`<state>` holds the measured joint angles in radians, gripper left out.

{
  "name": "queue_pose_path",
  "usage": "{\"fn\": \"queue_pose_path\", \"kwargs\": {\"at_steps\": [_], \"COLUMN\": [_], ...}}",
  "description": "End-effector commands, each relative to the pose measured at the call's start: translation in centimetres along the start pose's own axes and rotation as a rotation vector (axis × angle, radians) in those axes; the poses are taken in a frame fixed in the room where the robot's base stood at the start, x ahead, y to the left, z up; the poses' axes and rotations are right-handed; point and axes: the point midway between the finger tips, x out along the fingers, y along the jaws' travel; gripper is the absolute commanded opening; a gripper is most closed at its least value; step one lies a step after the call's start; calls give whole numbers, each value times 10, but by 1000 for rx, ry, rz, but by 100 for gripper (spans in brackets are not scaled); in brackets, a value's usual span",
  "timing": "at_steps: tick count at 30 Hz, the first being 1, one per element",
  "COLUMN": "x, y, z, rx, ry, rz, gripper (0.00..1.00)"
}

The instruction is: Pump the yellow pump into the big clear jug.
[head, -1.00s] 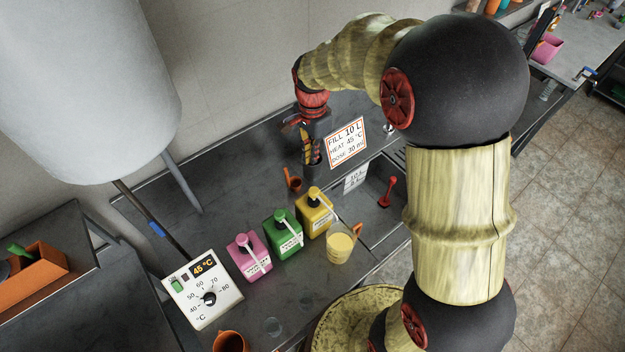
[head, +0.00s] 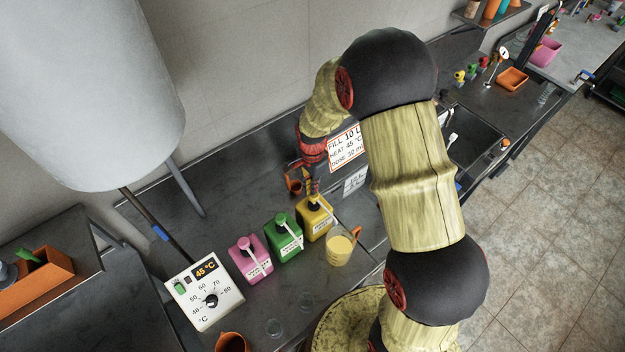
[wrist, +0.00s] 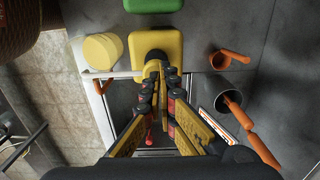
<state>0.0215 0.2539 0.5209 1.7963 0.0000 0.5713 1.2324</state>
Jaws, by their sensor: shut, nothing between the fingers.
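The yellow pump bottle (head: 315,224) stands at the right end of a row of three on the dark counter. The clear jug (head: 340,250), with an orange handle and pale yellow contents, stands just in front of it. My gripper (head: 313,196) is shut and empty, pointing down at the top of the yellow pump. The yellow bottle (wrist: 142,42) and the jug (wrist: 103,47) sit side by side there. I cannot tell whether the fingers touch the pump head.
Green (head: 284,240) and pink (head: 251,262) pump bottles stand to the left, then a temperature box (head: 205,292) reading 45 °C. An orange cup (head: 293,186) is behind my gripper. A sign (head: 345,143) stands at the back.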

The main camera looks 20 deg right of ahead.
Motion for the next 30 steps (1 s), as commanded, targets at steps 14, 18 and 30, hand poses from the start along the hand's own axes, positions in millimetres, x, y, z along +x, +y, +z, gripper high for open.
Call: {"fn": "queue_pose_path", "kwargs": {"at_steps": [14,18,30], "x": [6,19,30], "y": [0,0,1], "z": [0,0,0], "rx": [0,0,0], "ry": [0,0,0], "rz": [-1,0,1], "gripper": [0,0,0]}}
